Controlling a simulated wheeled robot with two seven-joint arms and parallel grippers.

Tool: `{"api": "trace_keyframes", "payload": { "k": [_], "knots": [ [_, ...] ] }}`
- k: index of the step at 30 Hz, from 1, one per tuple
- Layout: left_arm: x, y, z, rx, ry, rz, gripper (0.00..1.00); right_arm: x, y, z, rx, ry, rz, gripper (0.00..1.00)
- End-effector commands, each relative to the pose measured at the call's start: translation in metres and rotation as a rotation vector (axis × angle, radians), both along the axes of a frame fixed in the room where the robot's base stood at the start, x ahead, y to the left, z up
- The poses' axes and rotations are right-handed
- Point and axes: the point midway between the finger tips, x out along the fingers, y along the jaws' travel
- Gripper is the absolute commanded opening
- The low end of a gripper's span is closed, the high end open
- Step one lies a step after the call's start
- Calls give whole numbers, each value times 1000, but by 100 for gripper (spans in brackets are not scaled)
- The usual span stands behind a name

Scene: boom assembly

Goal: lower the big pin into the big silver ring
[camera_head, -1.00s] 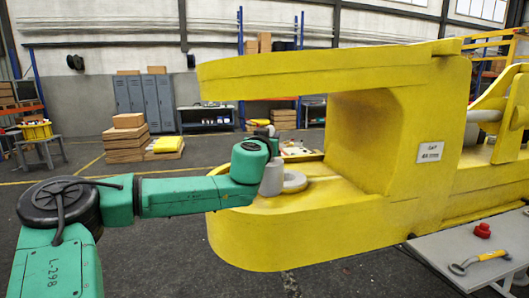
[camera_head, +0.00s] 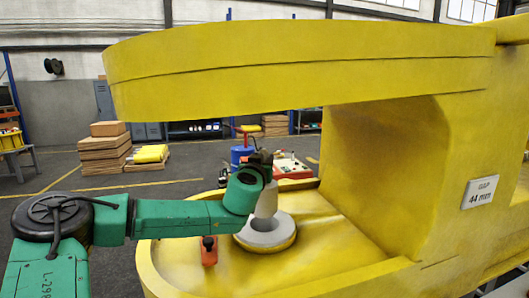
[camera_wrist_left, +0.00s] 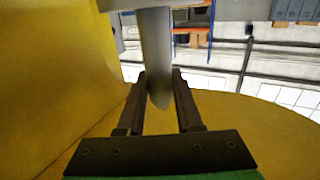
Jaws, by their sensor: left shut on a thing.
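The big silver ring (camera_head: 281,236) lies flat on the lower arm of the yellow boom (camera_head: 330,262). The grey big pin (camera_head: 266,203) stands about upright at the ring, its lower end overlapping the ring's opening in the head view. I cannot tell whether its end is inside the hole or just above it. In the left wrist view the pin (camera_wrist_left: 157,45) runs between the two dark fingers of my left gripper (camera_wrist_left: 158,88), which is shut on it. In the head view my green left wrist partly covers the pin. My right gripper is not in view.
The boom's thick upper arm (camera_head: 290,75) hangs over the pin and my left wrist. The boom's inner wall (camera_head: 385,165) stands to the right. A small orange piece with a dark knob (camera_head: 208,252) sits left of the ring. Stacked boxes (camera_head: 104,150) stand far behind.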

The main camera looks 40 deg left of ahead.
Motion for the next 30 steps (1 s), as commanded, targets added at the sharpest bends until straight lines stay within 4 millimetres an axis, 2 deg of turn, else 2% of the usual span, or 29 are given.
{"api": "trace_keyframes", "payload": {
  "k": [8,17,30],
  "knots": [
    [0,-1,-5,5,-9,-1,0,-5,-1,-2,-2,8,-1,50],
    [0,-1,-24,6,-7,0,0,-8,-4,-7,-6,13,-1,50],
    [-1,-1,-51,5,-10,-1,0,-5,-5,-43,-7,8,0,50]
  ]
}}
